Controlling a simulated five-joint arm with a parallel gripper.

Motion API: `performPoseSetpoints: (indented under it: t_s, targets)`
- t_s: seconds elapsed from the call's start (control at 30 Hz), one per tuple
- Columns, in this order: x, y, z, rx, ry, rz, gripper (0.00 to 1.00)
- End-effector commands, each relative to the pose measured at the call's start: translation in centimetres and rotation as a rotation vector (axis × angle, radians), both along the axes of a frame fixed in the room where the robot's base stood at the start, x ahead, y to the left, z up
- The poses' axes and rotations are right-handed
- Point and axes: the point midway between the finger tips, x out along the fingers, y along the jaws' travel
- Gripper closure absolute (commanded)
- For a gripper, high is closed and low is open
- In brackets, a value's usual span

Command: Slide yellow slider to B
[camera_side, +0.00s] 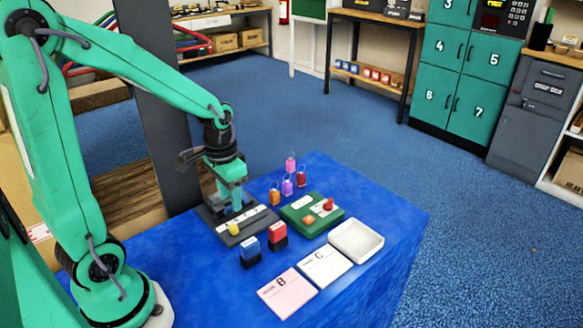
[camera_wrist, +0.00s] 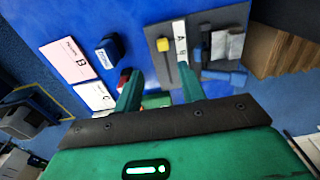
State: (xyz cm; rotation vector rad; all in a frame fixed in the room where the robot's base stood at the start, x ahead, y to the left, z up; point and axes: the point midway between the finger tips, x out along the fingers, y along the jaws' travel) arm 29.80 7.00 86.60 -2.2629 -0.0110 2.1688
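The yellow slider (camera_side: 234,229) is a small knob on a dark grey base (camera_side: 215,226), at its near left end in the side view. In the wrist view the yellow slider (camera_wrist: 163,44) sits at the upper end of a dark slot, beside a white label strip (camera_wrist: 181,45) with an A and another mark too small to read. My gripper (camera_side: 230,200) is above the far part of the base, near the slider but apart from it. In the wrist view the green fingers of my gripper (camera_wrist: 159,85) are spread with nothing held between them; they partly hide the base.
A pink card marked B (camera_side: 287,292) and a white card marked C (camera_side: 325,267) lie at the front. Blue (camera_side: 250,250) and red (camera_side: 278,235) stamps stand near the slider. A green board (camera_side: 312,214), white tray (camera_side: 356,241) and several padlocks (camera_side: 288,186) are to the right.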

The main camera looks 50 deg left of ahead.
Motion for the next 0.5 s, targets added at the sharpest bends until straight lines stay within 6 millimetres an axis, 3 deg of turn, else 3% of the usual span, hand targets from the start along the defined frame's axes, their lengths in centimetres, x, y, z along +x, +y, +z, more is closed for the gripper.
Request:
performPoseSetpoints:
  t_s: [0.17,0.5]
  targets:
    - [0.1,0.6,-1.6,-0.009,0.038,0.000,0.60]
    - [0.2,0.8,-2.0,-0.010,0.043,0.000,0.60]
